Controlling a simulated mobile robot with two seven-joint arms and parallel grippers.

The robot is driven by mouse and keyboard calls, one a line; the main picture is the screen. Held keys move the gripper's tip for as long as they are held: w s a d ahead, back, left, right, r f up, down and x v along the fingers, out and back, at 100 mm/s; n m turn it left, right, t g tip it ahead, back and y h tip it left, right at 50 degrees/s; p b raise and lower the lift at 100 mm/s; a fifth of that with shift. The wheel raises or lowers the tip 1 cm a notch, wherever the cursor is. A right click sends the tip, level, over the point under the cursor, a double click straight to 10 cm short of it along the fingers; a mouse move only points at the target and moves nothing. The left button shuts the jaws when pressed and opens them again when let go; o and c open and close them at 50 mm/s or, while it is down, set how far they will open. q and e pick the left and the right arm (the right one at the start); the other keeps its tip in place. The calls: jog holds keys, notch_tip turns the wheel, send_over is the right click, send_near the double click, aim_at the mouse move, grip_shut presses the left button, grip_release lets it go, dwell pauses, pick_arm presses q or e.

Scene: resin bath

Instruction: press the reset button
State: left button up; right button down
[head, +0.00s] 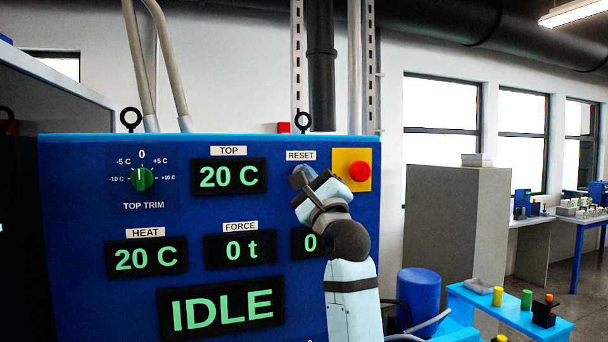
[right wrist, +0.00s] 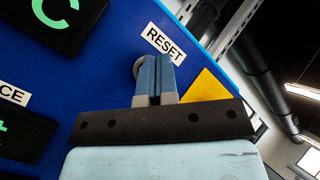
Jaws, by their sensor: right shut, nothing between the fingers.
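The RESET label (head: 301,155) is on the blue control panel (head: 90,190), left of a red emergency knob (head: 360,171) on a yellow plate. In the head view my right gripper (head: 300,177) covers the spot under this label, so the button is hidden there. In the right wrist view the RESET label (right wrist: 164,44) shows above the fingers. The grey rounded edge of the reset button (right wrist: 137,69) shows just left of the fingertips (right wrist: 156,62), mostly hidden behind them. The right gripper is shut and empty. I cannot tell whether it touches the button. My left gripper is not in view.
The panel also has a green TOP TRIM knob (head: 143,179) and several displays, one reading IDLE (head: 222,309). Right of the panel stand a blue barrel (head: 418,296), a grey cabinet (head: 455,220) and a light blue bench (head: 515,313) with small coloured items.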

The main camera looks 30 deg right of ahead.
jog(key=shift+s, duration=0.15)
jog(key=shift+s+a+p, duration=0.15)
jog(key=shift+s+a, duration=0.05)
jog(key=shift+s, duration=0.6)
jog(key=shift+s+a+p, duration=0.2)
jog(key=shift+s, duration=0.55)
jog(key=shift+s+a+p, duration=0.15)
jog(key=shift+s+a, duration=0.05)
jog(key=shift+s, duration=0.6)
jog(key=w+a+f+n+g+y+p, duration=0.1)
jog(key=a+f+n+g+y, duration=0.4)
jog(key=f, duration=1.3)
jog(key=w+a+f+n+g+h, duration=0.1)
jog(key=a+f+n+g, duration=0.1)
jog(key=f+n, duration=1.1)
jog(key=s+a+f+n+g, duration=0.15)
jog(key=s+f, duration=0.25)
jog(key=f, duration=0.7)
jog(key=s+a+f+n+g, duration=0.1)
jog(key=s+a+f+g, duration=0.2)
jog(key=f, duration=0.7)
jog(key=s+a+f+n+g+y+p, duration=0.1)
jog(key=s+a+f+n, duration=0.3)
jog(key=s+f, duration=1.2)
jog(key=s+n+g, duration=0.1)
jog(key=s+n, duration=0.3)
jog(key=shift+a+f+g+y, duration=0.15)
jog(key=shift+a+g+y, duration=0.05)
jog(key=shift+g+y, duration=0.2)
